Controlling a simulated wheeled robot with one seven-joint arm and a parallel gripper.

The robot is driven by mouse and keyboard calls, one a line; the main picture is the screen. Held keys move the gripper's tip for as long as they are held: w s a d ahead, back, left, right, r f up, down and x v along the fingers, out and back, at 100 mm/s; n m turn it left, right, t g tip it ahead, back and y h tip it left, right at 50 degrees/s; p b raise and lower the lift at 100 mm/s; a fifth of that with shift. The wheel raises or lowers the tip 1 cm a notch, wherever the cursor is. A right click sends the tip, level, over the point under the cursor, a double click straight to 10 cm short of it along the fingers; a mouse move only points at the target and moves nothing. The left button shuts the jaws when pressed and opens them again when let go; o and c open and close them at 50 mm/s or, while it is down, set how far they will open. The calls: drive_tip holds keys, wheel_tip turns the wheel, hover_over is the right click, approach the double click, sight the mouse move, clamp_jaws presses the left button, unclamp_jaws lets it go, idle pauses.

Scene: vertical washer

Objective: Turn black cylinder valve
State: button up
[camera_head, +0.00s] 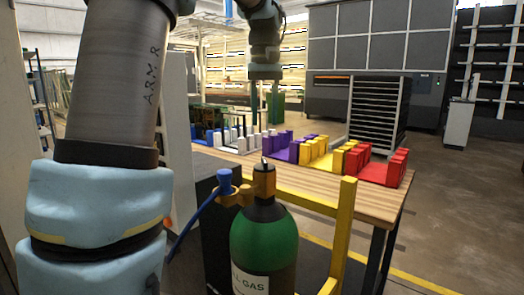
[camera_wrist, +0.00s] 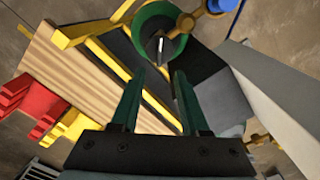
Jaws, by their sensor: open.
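A green gas cylinder (camera_head: 264,245) with a black shoulder stands upright in front of the table. A brass valve body (camera_head: 264,183) with a small dark stem on top rises from it; a side fitting carries a blue knob (camera_head: 225,178) and blue hose. In the wrist view the cylinder's green rim (camera_wrist: 150,14) is at the top, with the narrow dark and silvery valve top (camera_wrist: 160,46) inside. My gripper (camera_head: 262,122) hangs above the cylinder, fingers down, apart from the valve. In the wrist view my gripper (camera_wrist: 159,76) is open and empty, its fingertips just short of the valve top.
A yellow frame (camera_head: 343,232) stands beside the cylinder on the right. The wooden table (camera_head: 310,186) behind bears purple holders (camera_head: 283,149), yellow holders (camera_head: 322,154) and red holders (camera_head: 385,172). Open floor lies to the right.

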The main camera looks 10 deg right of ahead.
sight(265, 159)
wheel_tip(265, 159, down, 10)
drive_tip(key=shift+f+p, duration=0.25)
drive_tip(key=shift+p, duration=0.15)
drive_tip(key=shift+c, duration=0.2)
clamp_jaws()
idle(0.4)
